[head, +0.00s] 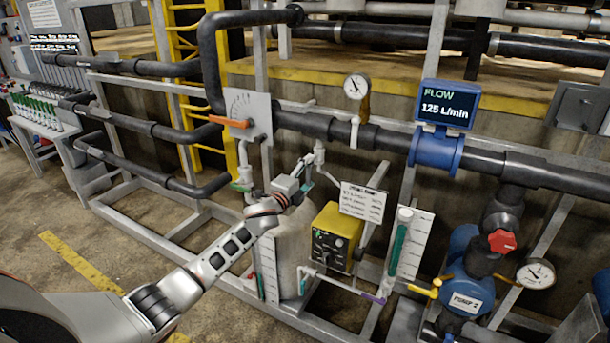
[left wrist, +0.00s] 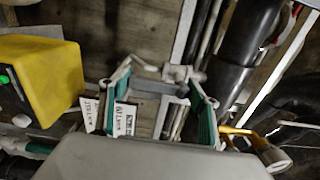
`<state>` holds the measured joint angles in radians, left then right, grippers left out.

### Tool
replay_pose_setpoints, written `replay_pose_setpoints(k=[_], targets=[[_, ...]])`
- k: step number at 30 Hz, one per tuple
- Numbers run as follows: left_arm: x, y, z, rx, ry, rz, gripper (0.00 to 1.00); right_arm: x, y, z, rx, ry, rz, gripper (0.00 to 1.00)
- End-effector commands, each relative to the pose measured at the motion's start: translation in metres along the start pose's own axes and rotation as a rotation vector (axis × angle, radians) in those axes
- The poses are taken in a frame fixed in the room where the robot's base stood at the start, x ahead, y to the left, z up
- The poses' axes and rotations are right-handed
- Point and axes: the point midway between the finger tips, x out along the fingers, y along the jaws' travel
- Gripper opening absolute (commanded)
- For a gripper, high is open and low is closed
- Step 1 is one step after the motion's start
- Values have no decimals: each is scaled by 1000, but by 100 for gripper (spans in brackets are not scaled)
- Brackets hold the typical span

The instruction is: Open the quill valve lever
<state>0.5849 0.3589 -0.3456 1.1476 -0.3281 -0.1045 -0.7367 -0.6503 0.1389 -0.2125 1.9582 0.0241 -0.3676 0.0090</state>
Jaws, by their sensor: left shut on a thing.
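My left gripper (head: 304,186) is at the pale piping above the tank, left of the yellow controller. In the left wrist view its two teal-padded fingers (left wrist: 160,112) stand on either side of a grey bar (left wrist: 155,87), which appears to be the quill valve lever. The jaws are closed on it, though the exact contact is hard to see. A pale upright pipe with an elbow (head: 319,150) stands just right of the gripper. White tags (left wrist: 124,119) hang by the left finger. The lever is too small to make out in the head view. My right gripper is not in view.
The yellow controller (head: 334,238) stands close to the gripper's right, with a white sign (head: 362,203) above it. A large dark pipe (head: 390,137) runs behind. An orange lever (head: 230,122) is on a grey plate. Frame rails lie below; floor is open at left.

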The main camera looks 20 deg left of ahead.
Motion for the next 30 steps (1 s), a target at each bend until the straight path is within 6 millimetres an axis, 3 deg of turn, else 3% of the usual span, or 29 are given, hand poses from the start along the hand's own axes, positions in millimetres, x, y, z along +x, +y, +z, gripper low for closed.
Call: replay_pose_setpoints(k=[18, 19, 21, 30], targets=[[2, 1, -1, -47, -1, 1, 23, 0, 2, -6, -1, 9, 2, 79], [2, 1, -1, -47, -1, 1, 64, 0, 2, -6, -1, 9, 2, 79], [2, 0, -1, -46, 0, 1, 79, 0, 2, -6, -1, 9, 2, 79], [2, 0, -1, -43, 0, 1, 79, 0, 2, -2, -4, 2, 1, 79]])
